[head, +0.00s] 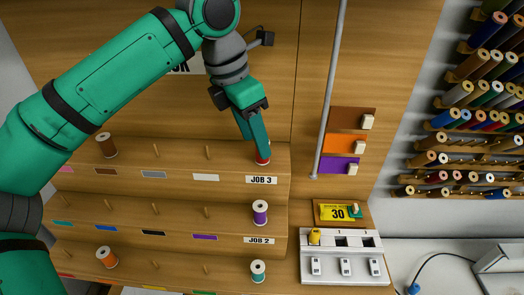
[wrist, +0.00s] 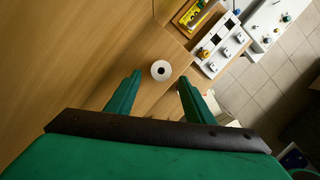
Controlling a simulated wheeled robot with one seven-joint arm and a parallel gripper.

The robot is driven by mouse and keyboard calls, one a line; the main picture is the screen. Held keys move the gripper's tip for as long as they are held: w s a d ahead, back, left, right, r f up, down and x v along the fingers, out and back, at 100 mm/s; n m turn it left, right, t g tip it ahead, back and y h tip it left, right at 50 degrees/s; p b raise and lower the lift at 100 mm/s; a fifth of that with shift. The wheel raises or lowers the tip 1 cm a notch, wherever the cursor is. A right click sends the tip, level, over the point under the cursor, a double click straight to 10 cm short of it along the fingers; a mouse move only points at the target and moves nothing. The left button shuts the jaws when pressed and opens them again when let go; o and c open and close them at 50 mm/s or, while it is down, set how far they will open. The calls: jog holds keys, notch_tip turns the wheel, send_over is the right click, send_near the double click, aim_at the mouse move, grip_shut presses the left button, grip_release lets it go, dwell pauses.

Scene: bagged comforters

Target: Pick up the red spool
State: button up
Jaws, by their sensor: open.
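The red spool (head: 263,159) stands on the top tier of the wooden rack, at its right end above the JOB 3 label. My gripper (head: 258,146) is above it with its fingers pointing down, and they hide much of the spool in the head view. In the wrist view the spool (wrist: 161,70) shows its round white top with a dark centre hole. My gripper (wrist: 160,78) is open there, one finger on each side of the spool, with visible gaps. Whether the fingertips reach below the spool's top is hard to tell.
A purple spool (head: 260,212) and a teal spool (head: 258,271) stand on the lower tiers. Brown (head: 106,145) and orange (head: 106,257) spools stand at left. A grey pole (head: 329,95) rises right of the gripper. A white switch box (head: 343,257) sits lower right.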

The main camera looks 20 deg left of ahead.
aim_at(259, 160)
jog(key=shift+w+d+f, duration=0.35)
jog(key=shift+w+f, duration=0.1)
jog(key=shift+f, duration=0.3)
jog(key=shift+w+d+f, duration=0.3)
jog(key=shift+w+f, duration=0.1)
jog(key=shift+f, duration=0.3)
grip_shut()
